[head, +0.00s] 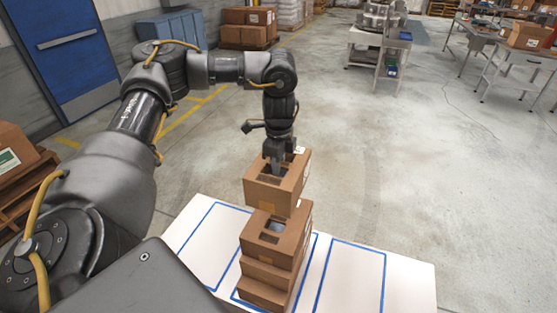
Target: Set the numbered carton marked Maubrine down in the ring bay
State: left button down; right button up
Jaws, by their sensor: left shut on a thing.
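My left gripper (275,166) points down and is shut on an open-topped brown carton (270,196), gripping it near its top opening. The held carton is above and slightly behind a stack of brown cartons (262,240) on the white table (411,285). I cannot tell whether it touches the stack. The top stacked carton also has an opening, with something grey inside. The stack stands in the middle blue-outlined bay (310,262). The left bay (205,243) and right bay (352,275) show no carton. No name or ring mark is readable. My right gripper is out of view.
A wooden pallet with cartons (15,150) stands at the left, near a blue door (70,50). More cartons (247,28) are stacked at the back. Workbenches (378,40) stand at the back right. The floor right of the table is clear.

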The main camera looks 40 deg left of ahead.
pick_arm(q)
jog(key=shift+s, duration=0.1)
jog(key=shift+f, duration=0.2)
jog(key=shift+f+b, duration=0.4)
jog(key=shift+f, duration=0.35)
dwell(0.4)
notch_tip(320, 180, down, 12)
jog(key=b, duration=0.6)
jog(key=shift+r, duration=0.2)
dwell(0.6)
jog(key=shift+f, duration=0.2)
dwell(0.5)
jog(key=c, duration=1.2)
grip_release()
jog(key=shift+o, duration=0.2)
